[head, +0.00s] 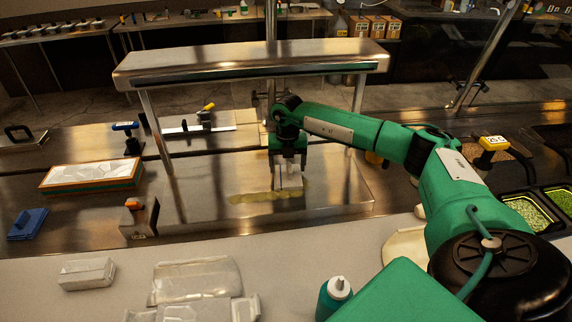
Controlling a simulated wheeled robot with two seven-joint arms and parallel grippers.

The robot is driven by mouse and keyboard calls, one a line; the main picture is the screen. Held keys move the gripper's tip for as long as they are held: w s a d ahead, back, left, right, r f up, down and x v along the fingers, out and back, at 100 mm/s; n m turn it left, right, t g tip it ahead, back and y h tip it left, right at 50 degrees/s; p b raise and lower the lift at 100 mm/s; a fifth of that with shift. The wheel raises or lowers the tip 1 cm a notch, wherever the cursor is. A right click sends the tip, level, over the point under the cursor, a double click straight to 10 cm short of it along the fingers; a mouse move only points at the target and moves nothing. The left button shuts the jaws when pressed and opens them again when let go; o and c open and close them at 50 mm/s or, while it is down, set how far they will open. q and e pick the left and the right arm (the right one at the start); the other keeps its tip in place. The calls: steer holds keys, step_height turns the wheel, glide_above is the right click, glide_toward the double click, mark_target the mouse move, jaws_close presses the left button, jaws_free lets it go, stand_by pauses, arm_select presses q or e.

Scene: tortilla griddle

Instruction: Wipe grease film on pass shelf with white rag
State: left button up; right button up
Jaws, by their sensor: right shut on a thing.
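My right gripper (289,162) reaches under the raised steel shelf and points down. It is shut on a white rag (288,181), which sits at the steel surface below. A yellowish grease film (245,198) lies on that steel surface (335,190), spreading left and right of the rag. The rag overlaps the film's middle; whether it presses on the surface I cannot tell. The raised pass shelf (250,58) stands on metal posts above. My left gripper is not in view.
A small metal holder (139,215) stands left of the film. Clear containers (195,280), a white block (86,273) and a teal bottle (335,298) are in front. Green-filled pans (528,212) sit right.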

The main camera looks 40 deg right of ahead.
mark_target(274, 175)
steer(key=shift+s+d+f, duration=0.1)
steer(key=shift+s+d, duration=0.3)
steer(key=shift+d, duration=0.3)
steer(key=shift+s+d, duration=0.4)
steer(key=shift+d, duration=0.3)
steer(key=shift+s+d+f, duration=0.1)
steer(key=shift+s+d, duration=0.3)
steer(key=shift+d, duration=0.3)
steer(key=shift+s+d+r, duration=0.1)
steer(key=shift+s+d, duration=0.1)
steer(key=shift+d, duration=0.25)
steer(key=shift+w+a+r, duration=0.1)
steer(key=shift+w+a, duration=0.25)
steer(key=shift+a, duration=0.45)
steer(key=shift+w+a+f, duration=0.1)
steer(key=shift+w+a, duration=0.2)
steer(key=shift+a, duration=0.5)
steer(key=shift+w+a+r, duration=0.1)
steer(key=shift+w+a, duration=0.25)
steer(key=shift+a, duration=0.45)
steer(key=shift+w+a, duration=0.25)
steer(key=shift+a, duration=0.55)
steer(key=shift+w+a, duration=0.3)
steer(key=shift+a, duration=0.5)
steer(key=shift+w+a, duration=0.25)
steer(key=shift+a, duration=0.55)
